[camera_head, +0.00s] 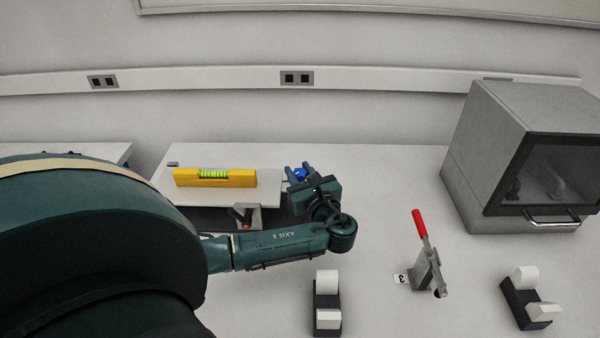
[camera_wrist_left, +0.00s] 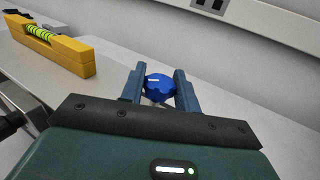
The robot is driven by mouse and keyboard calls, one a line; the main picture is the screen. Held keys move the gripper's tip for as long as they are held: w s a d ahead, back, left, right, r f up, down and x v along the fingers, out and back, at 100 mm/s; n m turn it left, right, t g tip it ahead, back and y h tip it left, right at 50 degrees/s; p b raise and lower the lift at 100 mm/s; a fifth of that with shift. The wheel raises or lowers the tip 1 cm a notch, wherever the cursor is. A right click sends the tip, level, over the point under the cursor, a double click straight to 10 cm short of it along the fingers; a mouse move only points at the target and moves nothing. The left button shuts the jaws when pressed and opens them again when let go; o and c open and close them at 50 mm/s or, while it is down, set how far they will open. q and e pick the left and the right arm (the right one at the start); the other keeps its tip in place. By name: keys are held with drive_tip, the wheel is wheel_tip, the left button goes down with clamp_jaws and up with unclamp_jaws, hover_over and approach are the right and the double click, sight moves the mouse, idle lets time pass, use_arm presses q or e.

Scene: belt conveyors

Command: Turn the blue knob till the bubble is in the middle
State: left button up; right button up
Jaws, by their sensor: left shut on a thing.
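The blue knob (camera_wrist_left: 158,88) sits between the two fingers of my left gripper (camera_wrist_left: 160,84) in the left wrist view, with a white mark on its face. My left gripper is shut on it. In the head view the knob (camera_head: 300,173) shows at the fingertips of my left gripper (camera_head: 298,172). A yellow spirit level (camera_head: 240,179) with a green vial (camera_head: 213,174) lies on a pale plate (camera_head: 215,155) to the left of the knob. The level also shows in the left wrist view (camera_wrist_left: 62,58). The bubble's exact place is too small to tell. My right gripper is not in view.
A toggle clamp with a red handle (camera_head: 420,223) stands right of my left arm. A grey box with a dark glass door (camera_head: 500,150) stands at the right. Two dark holders with white parts (camera_head: 327,290) (camera_head: 520,297) are at the front. Free table lies between clamp and box.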

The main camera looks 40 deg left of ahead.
sight(300, 172)
use_arm(q)
drive_tip(key=n+g, duration=0.2)
drive_tip(key=g, duration=0.1)
drive_tip(key=n+g+y, duration=0.1)
drive_tip(key=n+g, duration=0.1)
drive_tip(key=g, duration=0.2)
drive_tip(key=shift+d+n+y, duration=0.1)
drive_tip(key=shift+n+y, duration=0.2)
drive_tip(key=n+g, duration=0.2)
drive_tip(key=g, duration=0.1)
drive_tip(key=n+g+h, duration=0.1)
drive_tip(key=n+g, duration=0.1)
drive_tip(key=g, duration=0.2)
drive_tip(key=shift+n, duration=0.4)
drive_tip(key=shift+g+h, duration=0.3)
drive_tip(key=shift+g, duration=0.2)
drive_tip(key=o, duration=1)
drive_tip(key=shift+c, duration=0.2)
wheel_tip(300, 172, up, 10)
